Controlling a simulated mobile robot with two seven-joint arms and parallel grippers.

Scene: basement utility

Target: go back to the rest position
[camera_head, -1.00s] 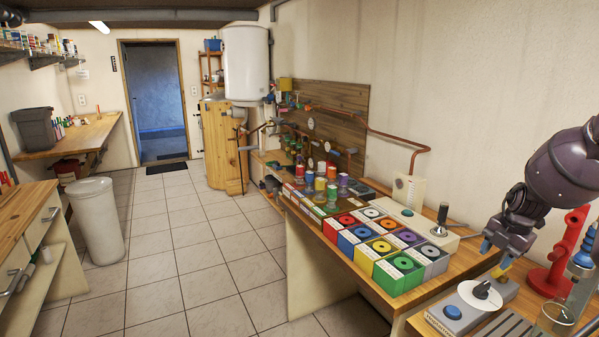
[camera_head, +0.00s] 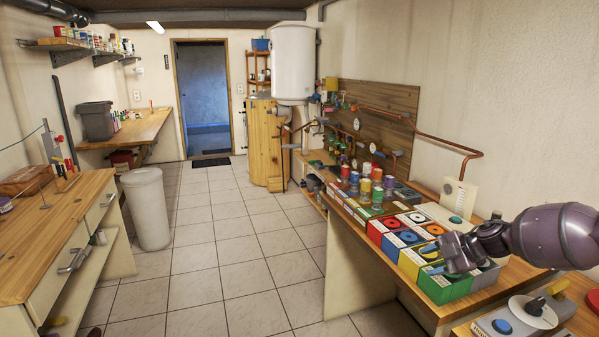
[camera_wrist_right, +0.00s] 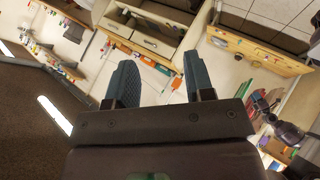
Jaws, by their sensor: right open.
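My right gripper (camera_head: 433,259) is in the lower right of the head view, in front of the green and grey coloured boxes in the picture. In the right wrist view its two dark fingers (camera_wrist_right: 160,75) stand apart with nothing between them. Whether it touches the boxes is hard to tell, but no hold shows. The purple forearm (camera_head: 560,236) behind it is mine and comes in from the right edge. My left gripper does not show.
Below the arm is a workbench with coloured boxes (camera_head: 443,290) and a dial box (camera_head: 532,312). Jars (camera_head: 377,192) stand farther back. A wooden cabinet (camera_head: 75,235) and white bin (camera_head: 146,208) are at left. The tiled floor (camera_head: 235,255) between is clear.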

